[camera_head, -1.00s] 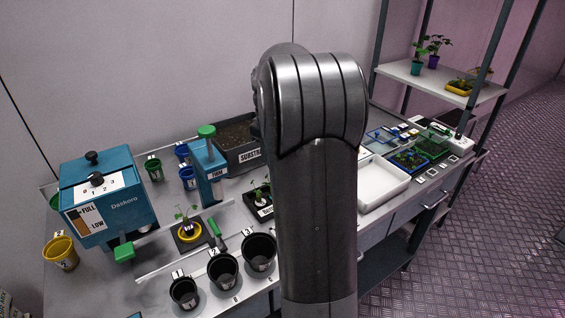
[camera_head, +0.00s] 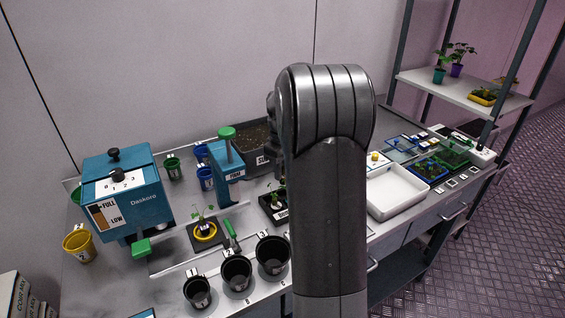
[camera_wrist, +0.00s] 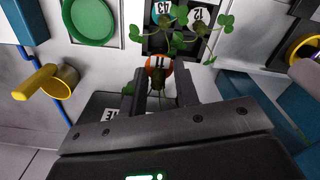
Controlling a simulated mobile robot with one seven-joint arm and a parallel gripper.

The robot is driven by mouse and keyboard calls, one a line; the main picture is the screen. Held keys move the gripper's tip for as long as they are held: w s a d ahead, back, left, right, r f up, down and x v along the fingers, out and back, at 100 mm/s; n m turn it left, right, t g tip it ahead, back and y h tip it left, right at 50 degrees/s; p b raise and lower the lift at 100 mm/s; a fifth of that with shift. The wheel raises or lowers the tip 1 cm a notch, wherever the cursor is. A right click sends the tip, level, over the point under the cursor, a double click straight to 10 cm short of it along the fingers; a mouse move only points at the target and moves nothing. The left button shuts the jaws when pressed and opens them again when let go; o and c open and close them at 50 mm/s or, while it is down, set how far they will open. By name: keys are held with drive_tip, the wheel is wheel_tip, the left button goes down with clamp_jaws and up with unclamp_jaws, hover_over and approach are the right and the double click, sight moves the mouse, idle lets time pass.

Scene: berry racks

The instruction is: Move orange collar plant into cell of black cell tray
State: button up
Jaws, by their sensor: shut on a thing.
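The orange collar plant shows in the wrist view, its orange collar (camera_wrist: 158,63) with a small white number tag between the fingertips. Roots hang below the collar. My gripper (camera_wrist: 162,88) is shut on it. The black cell tray (camera_wrist: 146,44) is at the top of the wrist view, with tags reading 43 and 12; green leaves overlap it. I cannot tell whether the plant is above or inside a cell. In the head view the black tray (camera_head: 268,208) stands mid-bench, left of my arm, which hides the gripper and held plant.
A yellow collar plant (camera_head: 205,232) sits on a dark pad left of the tray. Several black pots (camera_head: 236,270) line the front edge. A blue press (camera_head: 228,178) and a substrate bin (camera_head: 252,142) stand behind. A white tray (camera_head: 398,194) is to the right.

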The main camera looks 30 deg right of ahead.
drive_tip(key=shift+f, duration=3.2)
drive_tip(key=o, duration=1)
drive_tip(key=shift+r, duration=4.5)
